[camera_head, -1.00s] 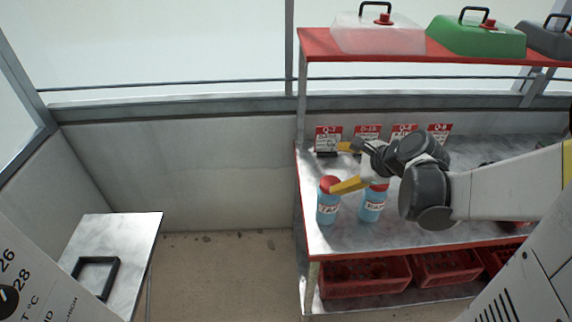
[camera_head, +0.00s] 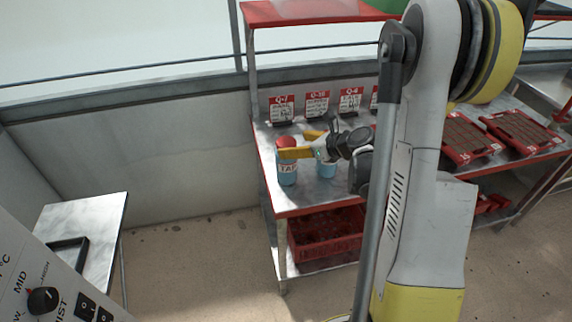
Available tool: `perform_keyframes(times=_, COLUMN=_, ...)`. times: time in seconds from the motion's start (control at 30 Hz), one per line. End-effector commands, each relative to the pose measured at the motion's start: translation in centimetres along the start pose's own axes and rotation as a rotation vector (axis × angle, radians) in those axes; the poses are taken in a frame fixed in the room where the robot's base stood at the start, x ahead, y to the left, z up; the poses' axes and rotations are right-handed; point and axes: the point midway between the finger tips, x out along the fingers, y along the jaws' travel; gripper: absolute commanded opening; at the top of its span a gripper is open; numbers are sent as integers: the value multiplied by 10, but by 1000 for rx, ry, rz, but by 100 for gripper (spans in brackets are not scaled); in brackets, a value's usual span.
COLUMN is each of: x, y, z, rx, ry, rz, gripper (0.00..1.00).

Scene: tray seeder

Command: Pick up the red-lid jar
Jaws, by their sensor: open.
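A jar with a red lid (camera_head: 286,142) and a blue body labelled TAP stands upright at the left end of the metal shelf. My gripper (camera_head: 294,145) reaches in from the right, with its yellow fingers apart. The nearer finger crosses in front of the jar just below the lid. The other finger ends to the right of the lid, farther back. I cannot tell whether either finger touches the jar. A second blue jar (camera_head: 326,170) stands just right of it, its top hidden behind my gripper.
Sign cards (camera_head: 282,108) stand along the back of the shelf (camera_head: 300,196). Red crates (camera_head: 325,238) sit below. Red trays (camera_head: 522,131) lie farther right. My arm blocks the middle right. A small table (camera_head: 85,225) with a black frame is at left.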

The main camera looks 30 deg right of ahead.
Motion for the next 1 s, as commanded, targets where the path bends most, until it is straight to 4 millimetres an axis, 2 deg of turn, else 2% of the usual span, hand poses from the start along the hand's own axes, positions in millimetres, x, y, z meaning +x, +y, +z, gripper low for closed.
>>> perform_keyframes(times=0.23, x=40, y=-2, z=0, rx=-2, ry=0, rz=3, gripper=84)
perform_keyframes(times=0.47, x=44, y=-2, z=2, rx=-1, ry=0, rz=0, gripper=84)
perform_keyframes(times=0.5, x=44, y=-2, z=2, rx=-1, ry=0, rz=0, gripper=81)
perform_keyframes(times=0.57, x=44, y=-2, z=2, rx=-1, ry=0, rz=0, gripper=63)
perform_keyframes(times=0.7, x=44, y=-2, z=2, rx=-1, ry=0, rz=1, gripper=20)
perform_keyframes(times=0.73, x=44, y=-2, z=2, rx=-1, ry=0, rz=1, gripper=16)
perform_keyframes(times=1.0, x=42, y=-2, z=6, rx=-1, ry=-1, rz=0, gripper=16)
